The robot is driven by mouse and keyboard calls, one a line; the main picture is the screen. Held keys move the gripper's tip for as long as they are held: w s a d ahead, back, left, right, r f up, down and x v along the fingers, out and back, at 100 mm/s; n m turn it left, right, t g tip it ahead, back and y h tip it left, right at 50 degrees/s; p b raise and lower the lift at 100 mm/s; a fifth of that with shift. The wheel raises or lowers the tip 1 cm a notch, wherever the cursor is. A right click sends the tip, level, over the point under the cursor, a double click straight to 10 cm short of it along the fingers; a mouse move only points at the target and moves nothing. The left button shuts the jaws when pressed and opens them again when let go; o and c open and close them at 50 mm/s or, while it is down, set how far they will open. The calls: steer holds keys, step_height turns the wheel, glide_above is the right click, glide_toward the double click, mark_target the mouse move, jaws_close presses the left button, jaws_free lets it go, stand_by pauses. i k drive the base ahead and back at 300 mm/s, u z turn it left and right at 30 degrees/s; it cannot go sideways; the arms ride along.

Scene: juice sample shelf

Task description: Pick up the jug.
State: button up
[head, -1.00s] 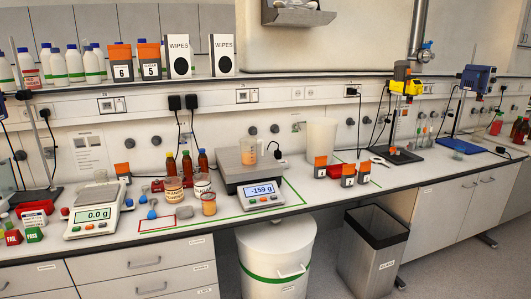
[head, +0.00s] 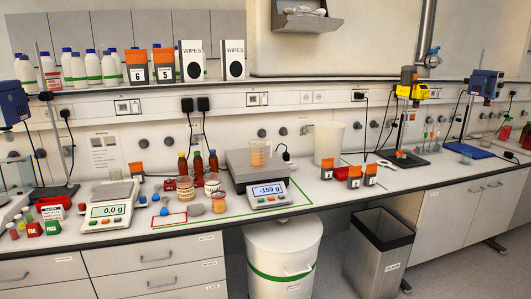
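A tall, pale, jug-like container (head: 328,142) stands upright on the bench, right of the large scale and close to the back wall. It looks like the jug; a small spout or handle seems to show on its upper left. A smaller clear beaker with orange liquid (head: 257,153) stands on the large scale (head: 250,170), whose display reads -159 g. My gripper is not in view.
Brown bottles (head: 198,163) and labelled tubs (head: 190,190) stand left of the scale. A white bin (head: 284,250) and a grey waste bin (head: 378,250) stand on the floor below the bench.

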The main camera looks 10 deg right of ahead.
mark_target(258, 147)
steer(key=u, duration=0.1)
steer(key=i, duration=0.95)
steer(key=z, duration=0.95)
steer(key=k, duration=0.15)
steer(key=u, duration=2.75)
